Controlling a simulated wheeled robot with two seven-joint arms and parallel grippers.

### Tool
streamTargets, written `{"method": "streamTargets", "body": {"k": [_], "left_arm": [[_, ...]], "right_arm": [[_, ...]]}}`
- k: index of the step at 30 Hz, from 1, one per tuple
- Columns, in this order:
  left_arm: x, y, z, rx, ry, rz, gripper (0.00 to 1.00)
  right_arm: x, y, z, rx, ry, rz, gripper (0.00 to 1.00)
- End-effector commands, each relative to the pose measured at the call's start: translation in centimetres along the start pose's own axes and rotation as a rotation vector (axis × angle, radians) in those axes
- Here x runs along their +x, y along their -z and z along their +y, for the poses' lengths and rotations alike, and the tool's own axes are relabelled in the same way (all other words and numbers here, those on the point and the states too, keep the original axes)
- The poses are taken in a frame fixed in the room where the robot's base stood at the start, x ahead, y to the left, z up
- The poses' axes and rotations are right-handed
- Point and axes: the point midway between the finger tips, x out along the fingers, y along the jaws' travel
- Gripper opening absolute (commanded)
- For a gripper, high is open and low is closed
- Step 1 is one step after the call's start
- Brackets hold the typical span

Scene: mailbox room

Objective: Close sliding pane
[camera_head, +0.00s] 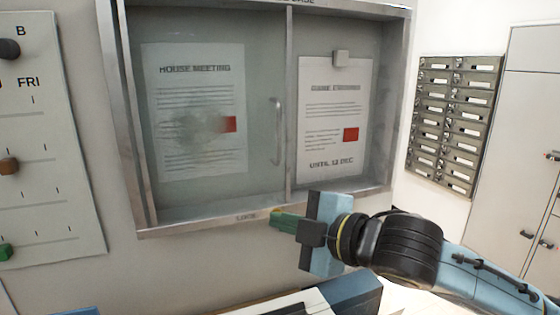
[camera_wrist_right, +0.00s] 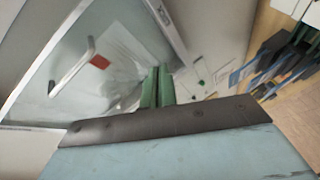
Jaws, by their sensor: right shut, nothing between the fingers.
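A wall display case (camera_head: 390,100) with a metal frame fills the middle of the head view. A hazy sliding pane (camera_head: 200,195) covers its left half and carries a vertical bar handle (camera_head: 277,130) near its right edge. The handle also shows in the right wrist view (camera_wrist_right: 72,65). The right half looks clearer; I cannot tell whether glass covers it. My right gripper (camera_head: 272,214) is shut and empty, its green fingers in front of the case's bottom rail, below and apart from the handle. The fingers also show in the right wrist view (camera_wrist_right: 157,88). My left gripper is not seen.
Two notices hang inside the case: a house meeting sheet (camera_head: 195,100) and a right-hand sheet (camera_head: 325,105). A board with knobs (camera_head: 50,130) is at left. Mailboxes (camera_head: 455,120) and pale cabinets (camera_head: 520,150) stand at right. Dark and blue items (camera_head: 345,290) lie below the case.

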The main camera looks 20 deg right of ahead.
Motion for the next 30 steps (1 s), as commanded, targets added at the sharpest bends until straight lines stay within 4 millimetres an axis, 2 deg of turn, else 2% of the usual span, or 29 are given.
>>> {"method": "streamTargets", "body": {"k": [1, 3, 6, 10, 15, 19, 23, 30], "left_arm": [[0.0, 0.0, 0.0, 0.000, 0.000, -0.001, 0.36], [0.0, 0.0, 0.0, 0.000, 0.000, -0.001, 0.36], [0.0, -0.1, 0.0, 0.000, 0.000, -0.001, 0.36], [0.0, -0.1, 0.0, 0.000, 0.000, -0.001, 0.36], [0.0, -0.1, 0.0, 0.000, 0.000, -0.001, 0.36], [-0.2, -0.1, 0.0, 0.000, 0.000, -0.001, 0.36], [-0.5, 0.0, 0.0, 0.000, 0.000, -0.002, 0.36], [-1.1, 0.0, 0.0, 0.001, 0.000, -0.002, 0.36]], "right_arm": [[-0.7, 0.6, 2.5, -0.086, -0.035, 0.021, 0.00], [-1.6, 1.4, 5.1, -0.180, -0.069, 0.047, 0.00], [-3.0, 2.2, 8.2, -0.288, -0.113, 0.071, 0.00], [-4.6, 3.0, 10.9, -0.377, -0.156, 0.086, 0.00], [-5.5, 3.4, 12.4, -0.424, -0.182, 0.094, 0.00], [-4.8, 3.6, 12.7, -0.427, -0.185, 0.098, 0.00], [-3.1, 3.9, 13.0, -0.426, -0.184, 0.099, 0.00], [1.1, 4.5, 13.7, -0.424, -0.184, 0.098, 0.00]]}}
